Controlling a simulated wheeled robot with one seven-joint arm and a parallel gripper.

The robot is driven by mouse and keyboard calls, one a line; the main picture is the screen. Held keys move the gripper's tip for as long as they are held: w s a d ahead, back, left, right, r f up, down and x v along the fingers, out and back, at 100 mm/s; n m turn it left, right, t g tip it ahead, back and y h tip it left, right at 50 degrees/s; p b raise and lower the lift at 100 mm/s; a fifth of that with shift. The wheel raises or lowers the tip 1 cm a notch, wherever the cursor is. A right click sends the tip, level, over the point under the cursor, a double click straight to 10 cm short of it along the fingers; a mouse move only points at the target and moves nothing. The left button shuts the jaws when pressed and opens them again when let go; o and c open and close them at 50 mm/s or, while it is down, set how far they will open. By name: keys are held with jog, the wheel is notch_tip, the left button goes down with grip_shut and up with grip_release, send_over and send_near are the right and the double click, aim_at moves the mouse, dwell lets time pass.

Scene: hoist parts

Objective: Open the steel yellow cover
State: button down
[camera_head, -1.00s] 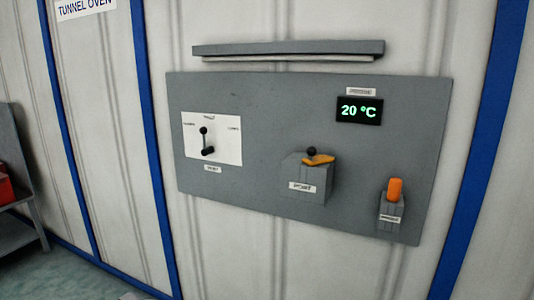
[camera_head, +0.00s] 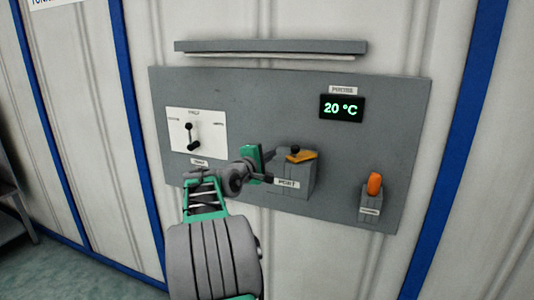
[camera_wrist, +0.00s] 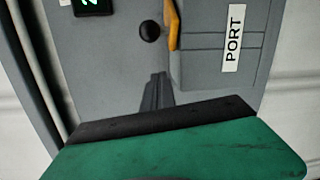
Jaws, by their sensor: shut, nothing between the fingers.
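A grey box labelled PORT (camera_head: 305,179) sticks out from the wall panel. The yellow cover (camera_head: 302,156) lies on its top, with a black round knob (camera_head: 295,149) beside it. In the wrist view the yellow cover (camera_wrist: 173,25) is a narrow strip along the box edge, and the knob (camera_wrist: 150,32) is just left of it. My gripper (camera_head: 270,177) is in front of the box's left side, below the cover and knob. Its shut, empty fingers (camera_wrist: 158,82) point toward the knob and appear apart from it. Whether they touch the box is unclear.
On the grey panel (camera_head: 240,105) are a white plate with a black lever (camera_head: 190,136) at left, a 20 °C display (camera_head: 342,107) above right, and an orange switch (camera_head: 374,184) at lower right. A grey ledge (camera_head: 270,47) juts out above.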

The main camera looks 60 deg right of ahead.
aim_at(286, 161)
jog(key=d+p, duration=0.1)
jog(key=d, duration=0.4)
jog(key=s, duration=0.1)
jog(key=s+a+p, duration=0.1)
jog(key=s, duration=0.1)
jog(key=shift+s+a+r+p, duration=0.1)
jog(key=shift+a+r+p, duration=0.05)
jog(key=shift+r+p, duration=0.2)
jog(key=shift+s+f, duration=0.15)
jog(key=shift+s, duration=0.05)
jog(key=shift+s, duration=0.2)
